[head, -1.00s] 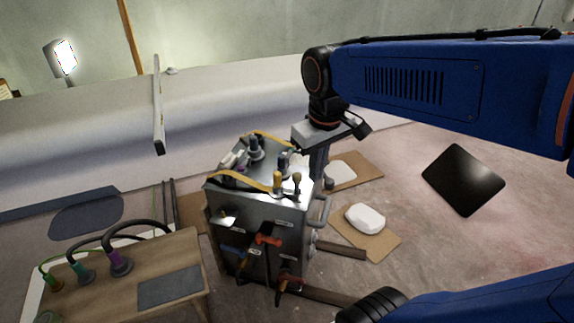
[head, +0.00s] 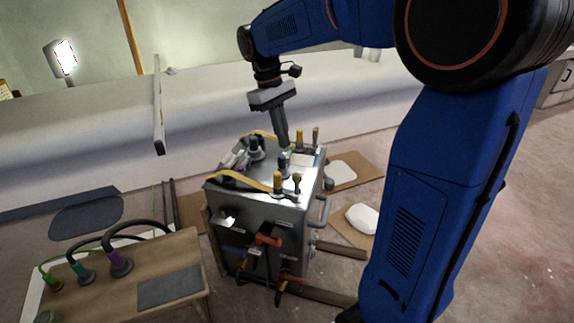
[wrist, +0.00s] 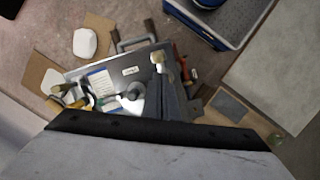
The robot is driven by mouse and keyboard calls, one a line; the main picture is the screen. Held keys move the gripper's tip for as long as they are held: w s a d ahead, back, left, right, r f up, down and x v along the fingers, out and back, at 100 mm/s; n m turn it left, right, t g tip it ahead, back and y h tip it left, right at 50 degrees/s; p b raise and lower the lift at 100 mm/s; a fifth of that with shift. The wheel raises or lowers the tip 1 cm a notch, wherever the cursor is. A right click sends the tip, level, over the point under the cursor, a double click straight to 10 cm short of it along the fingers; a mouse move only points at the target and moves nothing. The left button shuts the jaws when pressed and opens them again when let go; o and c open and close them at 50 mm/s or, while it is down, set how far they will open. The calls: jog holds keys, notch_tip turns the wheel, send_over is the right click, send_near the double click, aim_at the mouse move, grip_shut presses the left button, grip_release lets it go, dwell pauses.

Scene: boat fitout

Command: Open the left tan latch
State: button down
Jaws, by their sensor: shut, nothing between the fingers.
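A metal cabinet (head: 262,216) stands on the floor with upright handles on its top. A yellow handle (head: 278,182) and a tan-topped handle (head: 297,182) stand at its front right corner. Another yellow handle (head: 300,138) and a brownish handle (head: 315,134) stand at the back right. I cannot tell which is the left tan latch. My gripper (head: 283,143) is shut and empty, pointing down over the cabinet's back part. In the wrist view, a tan knob (wrist: 157,57) shows just beyond my fingertips (wrist: 161,74); contact cannot be told.
A yellow strap (head: 245,182) and several dark fittings crowd the cabinet top. A red-orange handle (head: 268,240) sits on its front face. A wooden bench (head: 185,254) with hoses stands at left. A white block (head: 361,218) lies on cardboard at right. The long pale hull (head: 80,140) runs behind.

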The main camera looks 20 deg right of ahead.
jog(key=shift+w+a+f+g, duration=0.1)
jog(key=shift+w+f+g, duration=0.05)
jog(key=shift+w, duration=0.45)
jog(key=shift+w+a+f+g, duration=0.1)
jog(key=shift+w+f+g, duration=0.05)
jog(key=shift+w, duration=0.45)
jog(key=x, duration=1)
jog(key=shift+d, duration=0.1)
